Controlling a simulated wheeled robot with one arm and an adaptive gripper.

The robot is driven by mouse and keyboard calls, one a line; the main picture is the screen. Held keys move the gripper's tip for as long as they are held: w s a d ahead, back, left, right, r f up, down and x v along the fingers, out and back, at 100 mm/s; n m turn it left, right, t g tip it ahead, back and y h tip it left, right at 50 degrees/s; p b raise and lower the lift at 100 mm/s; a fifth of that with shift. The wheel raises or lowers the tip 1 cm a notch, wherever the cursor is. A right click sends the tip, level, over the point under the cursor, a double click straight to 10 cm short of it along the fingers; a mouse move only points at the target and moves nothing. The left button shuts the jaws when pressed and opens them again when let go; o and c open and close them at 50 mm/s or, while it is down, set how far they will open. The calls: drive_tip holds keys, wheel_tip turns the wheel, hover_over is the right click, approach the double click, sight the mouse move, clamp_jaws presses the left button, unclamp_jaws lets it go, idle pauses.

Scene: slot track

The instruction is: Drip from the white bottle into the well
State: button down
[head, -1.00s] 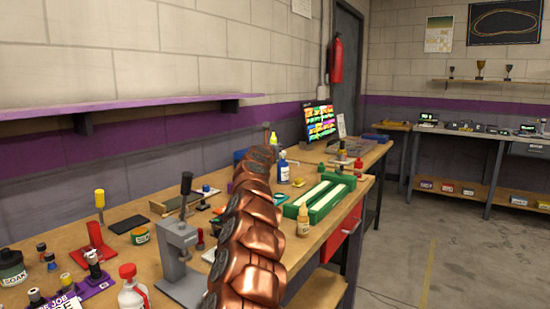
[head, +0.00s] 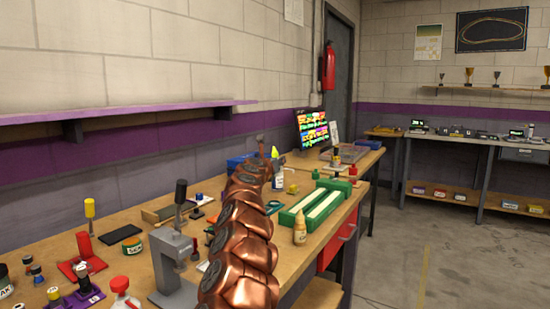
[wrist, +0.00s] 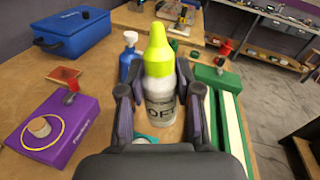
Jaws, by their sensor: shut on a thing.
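The white bottle (wrist: 159,97) has a yellow-green nozzle cap and dark lettering. In the wrist view it stands upright between the fingers of my gripper (wrist: 160,108), which is shut on it. In the head view its yellow-green cap (head: 275,152) shows just beyond my copper-coloured arm; the arm hides most of the gripper there. A purple block (wrist: 50,142) left of the gripper carries a round tan disc in a yellow ring and a red piece. A teal curved rim (wrist: 176,146) shows partly below the bottle. I cannot tell which thing is the well.
A green slotted track fixture (wrist: 222,110) lies to the right. A blue case (wrist: 72,32) is at the back left. A tan dropper bottle (head: 300,232) stands near the bench's front edge. A grey press (head: 172,265) stands left of my arm.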

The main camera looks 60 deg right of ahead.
sight(278, 175)
drive_tip(key=shift+s+f+n+g+p, duration=0.15)
drive_tip(key=shift+f+n+p, duration=0.25)
drive_tip(key=shift+n, duration=0.2)
drive_tip(key=shift+s+f+n+g+p, duration=0.15)
drive_tip(key=shift+f+n+p, duration=0.1)
drive_tip(key=shift+f+n, duration=0.3)
drive_tip(key=f+n+p, duration=0.1)
drive_tip(key=s+f+n+y+p, duration=0.1)
drive_tip(key=n+p, duration=0.1)
drive_tip(key=shift+f+n+g, duration=0.25)
drive_tip(key=shift+f+g, duration=0.05)
drive_tip(key=shift+f, duration=0.05)
drive_tip(key=s+f+n+p, duration=0.1)
drive_tip(key=n+p, duration=0.1)
drive_tip(key=s+f+n+g+p, duration=0.1)
drive_tip(key=f+n+p, duration=0.1)
drive_tip(key=p, duration=0.1)
drive_tip(key=s+f+n+g+p, duration=0.1)
drive_tip(key=f+n+p, duration=0.1)
drive_tip(key=p, duration=0.1)
drive_tip(key=shift+d, duration=0.1)
drive_tip(key=shift+f+n+g+p, duration=0.3)
drive_tip(key=shift+n+p, duration=0.3)
drive_tip(key=shift+p, duration=0.65)
drive_tip(key=shift+f, duration=0.2)
drive_tip(key=shift+r+n+g+p, duration=0.45)
drive_tip(key=shift+n+p, duration=0.35)
drive_tip(key=shift+p, duration=1.35)
